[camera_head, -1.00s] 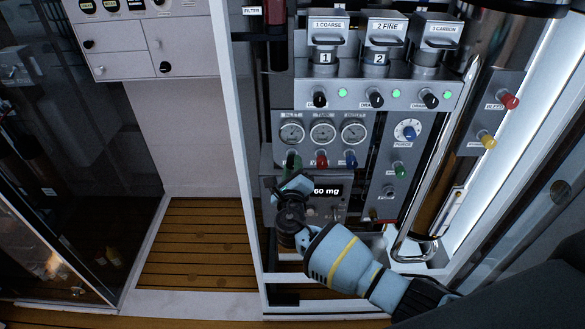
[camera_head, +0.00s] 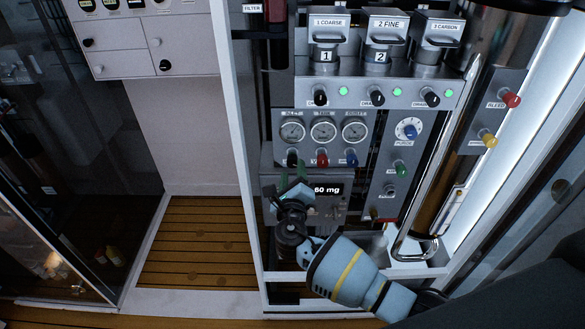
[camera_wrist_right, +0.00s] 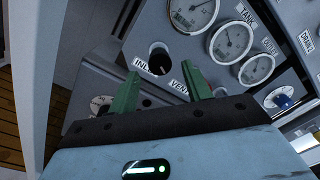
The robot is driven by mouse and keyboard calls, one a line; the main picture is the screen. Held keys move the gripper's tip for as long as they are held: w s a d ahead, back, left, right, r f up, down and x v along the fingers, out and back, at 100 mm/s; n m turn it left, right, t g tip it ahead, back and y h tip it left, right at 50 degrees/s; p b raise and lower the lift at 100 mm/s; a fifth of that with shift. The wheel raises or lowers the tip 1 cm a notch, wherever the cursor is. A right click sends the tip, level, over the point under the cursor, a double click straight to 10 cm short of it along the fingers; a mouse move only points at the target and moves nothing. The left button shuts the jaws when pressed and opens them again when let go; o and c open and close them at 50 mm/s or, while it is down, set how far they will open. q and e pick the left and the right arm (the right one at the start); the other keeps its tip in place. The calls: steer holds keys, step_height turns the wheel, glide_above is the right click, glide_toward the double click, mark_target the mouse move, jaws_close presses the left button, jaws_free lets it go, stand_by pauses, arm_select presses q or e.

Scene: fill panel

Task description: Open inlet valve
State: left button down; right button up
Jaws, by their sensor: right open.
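The inlet valve is a round black knob (camera_head: 292,158) below the left gauge on the grey panel. In the right wrist view the same knob (camera_wrist_right: 160,60) sits beside a partly hidden label starting "INL". My right gripper (camera_head: 293,182) is just below the knob in the head view. Its green fingers are open and empty in the wrist view (camera_wrist_right: 160,74). The knob shows between and beyond the fingertips, apparently apart from them. My left gripper is not in view.
A red knob (camera_head: 322,160) and a blue knob (camera_head: 351,159) sit to the right of the inlet knob. Gauges (camera_head: 323,131) are above. A "60 mg" display (camera_head: 328,190) is close beside my gripper. A white frame post (camera_head: 241,150) stands at left.

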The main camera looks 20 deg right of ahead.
steer(key=v, duration=0.4)
steer(key=shift+s+a, duration=0.1)
steer(key=shift+s, duration=0.3)
steer(key=shift+f, duration=0.1)
steer(key=s+f+m+g+y, duration=0.5)
steer(key=s+f+m+g, duration=0.1)
steer(key=s+f+m, duration=1.05)
steer(key=s+d+f+m+g+y, duration=0.1)
steer(key=s+d+f+m, duration=0.1)
steer(key=s+m, duration=0.6)
steer(key=s+d+f+m+g+y, duration=0.1)
steer(key=s+d+f+m, duration=0.2)
steer(key=s+m, duration=0.6)
steer(key=m, duration=0.6)
steer(key=shift+m, duration=0.35)
steer(key=shift+s+f, duration=0.15)
